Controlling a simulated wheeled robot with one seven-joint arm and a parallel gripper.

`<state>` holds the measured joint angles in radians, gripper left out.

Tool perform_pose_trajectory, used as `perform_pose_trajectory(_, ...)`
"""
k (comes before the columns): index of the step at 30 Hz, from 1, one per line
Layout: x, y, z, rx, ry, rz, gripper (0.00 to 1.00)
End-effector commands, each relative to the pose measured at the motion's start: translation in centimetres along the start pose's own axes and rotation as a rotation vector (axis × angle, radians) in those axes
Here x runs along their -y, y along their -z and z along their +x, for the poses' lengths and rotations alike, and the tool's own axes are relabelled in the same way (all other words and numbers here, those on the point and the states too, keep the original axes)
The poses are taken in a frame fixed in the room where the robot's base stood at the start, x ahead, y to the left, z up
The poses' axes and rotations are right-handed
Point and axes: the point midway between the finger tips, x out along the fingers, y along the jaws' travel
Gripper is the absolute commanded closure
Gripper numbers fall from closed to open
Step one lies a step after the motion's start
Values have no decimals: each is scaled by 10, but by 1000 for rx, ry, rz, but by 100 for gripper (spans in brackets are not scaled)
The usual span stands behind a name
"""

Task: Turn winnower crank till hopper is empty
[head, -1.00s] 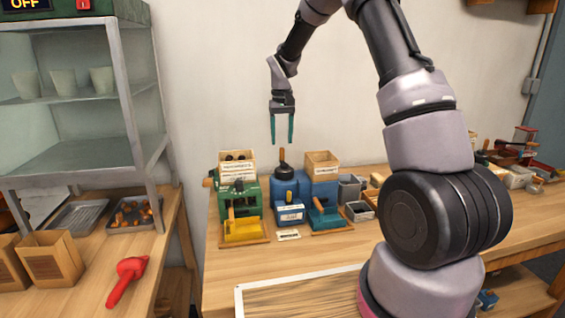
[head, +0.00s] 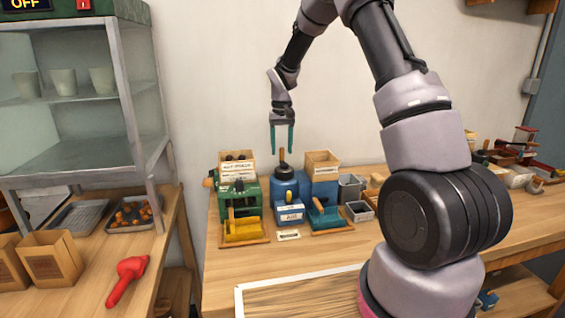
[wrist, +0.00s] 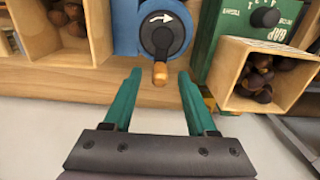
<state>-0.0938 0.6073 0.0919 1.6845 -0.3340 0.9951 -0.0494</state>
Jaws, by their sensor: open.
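The crank is a black disc (wrist: 163,33) with a white arrow and an upright wooden knob (wrist: 160,74), on top of a blue drum (head: 284,189). My gripper (head: 281,150) points down over the crank and is open. In the wrist view its two teal fingertips are on either side of the wooden knob, with gaps. A wooden hopper (head: 321,157) stands on the blue machine to the right. It shows at the left of the wrist view (wrist: 81,50) with a few chestnuts inside.
A green machine (head: 251,193) with a wooden chestnut box (wrist: 241,100) stands close beside the drum. A yellow tray (head: 243,230) and a blue scoop-like tray (head: 325,217) sit in front. The nearer bench top is mostly clear. A red tool (head: 127,279) lies on the left bench.

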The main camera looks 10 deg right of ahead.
Motion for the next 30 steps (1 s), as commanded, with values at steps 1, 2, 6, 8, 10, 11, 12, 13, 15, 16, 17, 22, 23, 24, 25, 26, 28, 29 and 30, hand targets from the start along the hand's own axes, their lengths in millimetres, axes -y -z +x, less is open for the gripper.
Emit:
perform_pose_trajectory(1, 0, 0, 0, 0, 0, 0, 43)
perform_pose_trajectory(2, 0, 0, 0, 0, 0, 0, 43)
perform_pose_trajectory(6, 0, 0, 0, 0, 0, 0, 43)
perform_pose_trajectory(8, 0, 0, 0, 0, 0, 0, 43)
perform_pose_trajectory(10, 0, 0, 2, 1, 0, 0, 43)
perform_pose_trajectory(11, 0, 0, 2, 1, 0, 0, 43)
perform_pose_trajectory(12, 0, 0, 3, 1, 0, 0, 43)
perform_pose_trajectory(13, 0, 0, 4, 1, 0, 0, 43)
perform_pose_trajectory(15, 0, 0, 7, 1, 0, 0, 43)
perform_pose_trajectory(16, 0, 0, 9, 1, 0, 0, 43)
perform_pose_trajectory(17, 0, 0, 10, 1, 0, 0, 43)
perform_pose_trajectory(22, 0, 0, 17, 1, -1, 0, 43)
perform_pose_trajectory(23, 0, 0, 18, 1, -1, 0, 43)
perform_pose_trajectory(24, 0, 0, 19, 1, -1, 0, 43)
perform_pose_trajectory(25, 0, 0, 19, 1, -1, 0, 43)
perform_pose_trajectory(26, 0, 0, 19, 1, -1, 0, 43)
perform_pose_trajectory(28, 0, 0, 20, 0, 0, 0, 43)
perform_pose_trajectory(29, 0, 0, 20, 0, 0, 0, 43)
perform_pose_trajectory(30, 0, 0, 20, 0, 0, 0, 43)
